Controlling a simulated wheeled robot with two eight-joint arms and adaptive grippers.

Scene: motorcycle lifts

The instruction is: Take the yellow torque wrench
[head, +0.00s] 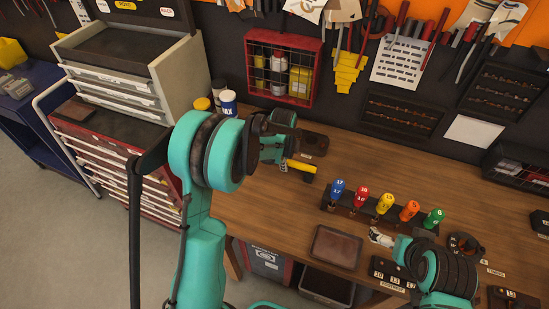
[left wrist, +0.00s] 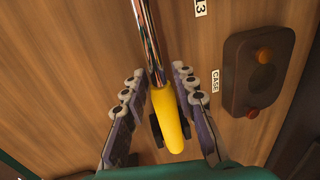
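The yellow torque wrench (head: 301,166) lies at the back of the wooden bench. In the left wrist view its yellow handle (left wrist: 168,115) runs up to a shiny metal shaft. A small dark piece shows on both sides of the handle. My left gripper (head: 284,160) is over the wrench. In the left wrist view its fingers (left wrist: 158,90) stand on either side of the handle, open, with a narrow gap on each side. My right arm is at the lower right in the head view; a pale part (head: 380,238) at its end may be its gripper, with finger state unclear.
A dark case (left wrist: 258,70) with an orange and a red knob lies right of the wrench. A rack of coloured numbered handles (head: 385,203) and a brown tray (head: 337,247) are on the bench. A red wire basket (head: 285,68) hangs on the wall behind.

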